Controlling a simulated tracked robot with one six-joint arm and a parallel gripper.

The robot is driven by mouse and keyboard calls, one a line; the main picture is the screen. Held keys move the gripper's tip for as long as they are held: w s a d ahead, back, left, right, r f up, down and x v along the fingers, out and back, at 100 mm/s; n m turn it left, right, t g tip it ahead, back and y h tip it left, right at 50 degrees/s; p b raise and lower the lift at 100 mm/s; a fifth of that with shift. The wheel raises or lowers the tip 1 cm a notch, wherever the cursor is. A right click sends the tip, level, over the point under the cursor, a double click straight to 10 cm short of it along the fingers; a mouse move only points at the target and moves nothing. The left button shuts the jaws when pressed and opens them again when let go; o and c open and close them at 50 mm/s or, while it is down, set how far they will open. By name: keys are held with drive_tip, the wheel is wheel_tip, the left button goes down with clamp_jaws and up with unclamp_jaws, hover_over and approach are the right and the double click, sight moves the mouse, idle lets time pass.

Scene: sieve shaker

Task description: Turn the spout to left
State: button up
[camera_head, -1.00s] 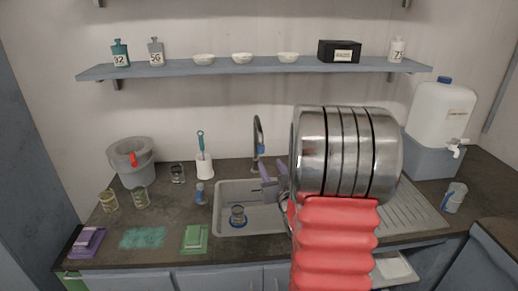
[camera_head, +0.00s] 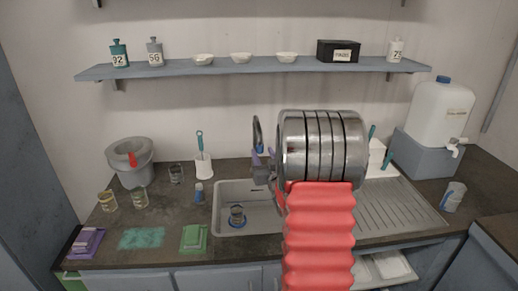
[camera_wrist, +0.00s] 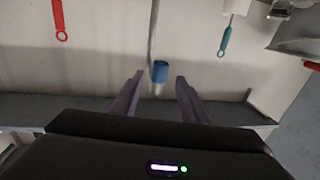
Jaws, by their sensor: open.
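The tap's curved metal spout (camera_head: 256,130) rises behind the sink (camera_head: 232,188) in the head view, and its blue tip (camera_head: 261,149) shows just above my gripper's fingers. My gripper (camera_head: 263,157) has purple fingers and is close to the spout. In the wrist view, which looks upside down, my gripper (camera_wrist: 159,77) is open. The blue spout tip (camera_wrist: 160,70) appears between its two fingertips, with a gap on each side. The fingers do not visibly touch it. My arm hides the right part of the sink and the tap's base.
A glass (camera_head: 237,214) stands in the sink. A white brush holder (camera_head: 203,168) and a bucket (camera_head: 130,163) stand left of the tap. Another white container (camera_head: 376,157) with teal-handled tools stands right of my arm. A shelf (camera_head: 220,69) with bottles and bowls hangs above.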

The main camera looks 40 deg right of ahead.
sight(261, 149)
drive_tip(key=shift+x, duration=2.65)
drive_tip(key=shift+c, duration=0.6)
clamp_jaws()
